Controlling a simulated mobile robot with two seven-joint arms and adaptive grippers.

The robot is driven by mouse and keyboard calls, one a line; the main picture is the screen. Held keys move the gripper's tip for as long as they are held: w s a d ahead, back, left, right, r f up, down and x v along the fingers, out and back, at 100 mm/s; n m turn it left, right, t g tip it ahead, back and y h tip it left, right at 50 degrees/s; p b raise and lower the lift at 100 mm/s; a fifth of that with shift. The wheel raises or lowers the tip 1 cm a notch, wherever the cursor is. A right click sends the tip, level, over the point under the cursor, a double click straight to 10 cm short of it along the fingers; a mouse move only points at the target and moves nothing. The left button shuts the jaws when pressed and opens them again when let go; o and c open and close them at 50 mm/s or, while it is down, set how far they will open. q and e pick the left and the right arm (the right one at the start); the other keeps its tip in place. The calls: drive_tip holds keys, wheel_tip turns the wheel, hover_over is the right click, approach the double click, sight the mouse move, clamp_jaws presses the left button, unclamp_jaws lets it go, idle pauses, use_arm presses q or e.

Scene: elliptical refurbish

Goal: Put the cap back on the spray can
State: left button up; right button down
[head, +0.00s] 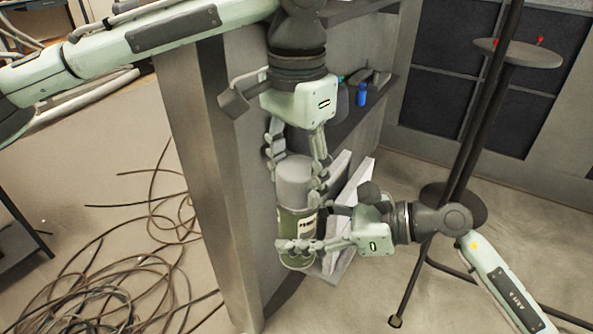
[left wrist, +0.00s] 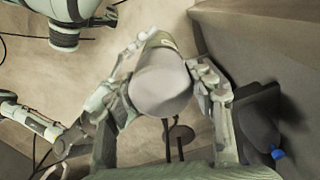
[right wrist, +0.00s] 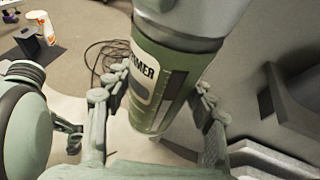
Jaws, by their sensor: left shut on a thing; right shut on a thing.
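The green spray can (head: 297,224) stands roughly upright, with a white label band, held in the air beside the grey shelf unit. My right gripper (head: 305,232) is shut around its body; the can (right wrist: 158,75) fills the middle of the right wrist view. The grey cap (head: 293,178) is directly above the can, lined up with its top. My left gripper (head: 296,163) comes from above and is shut on the cap, which shows between its fingers in the left wrist view (left wrist: 160,85). The can's nozzle is hidden. I cannot tell whether the cap is fully seated.
The shelf unit (head: 215,150) stands close to the left, with a blue bottle (head: 361,95) on a shelf. A dark stand (head: 470,140) is at the right. Cables (head: 110,265) lie on the floor at left.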

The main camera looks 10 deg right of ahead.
use_arm(q)
drive_tip(key=shift+f, duration=0.15)
use_arm(e)
drive_tip(key=shift+r, duration=0.1)
use_arm(q)
drive_tip(key=o, duration=0.8)
wheel_tip(320, 180, up, 12)
drive_tip(key=shift+f, duration=0.1)
idle(0.5)
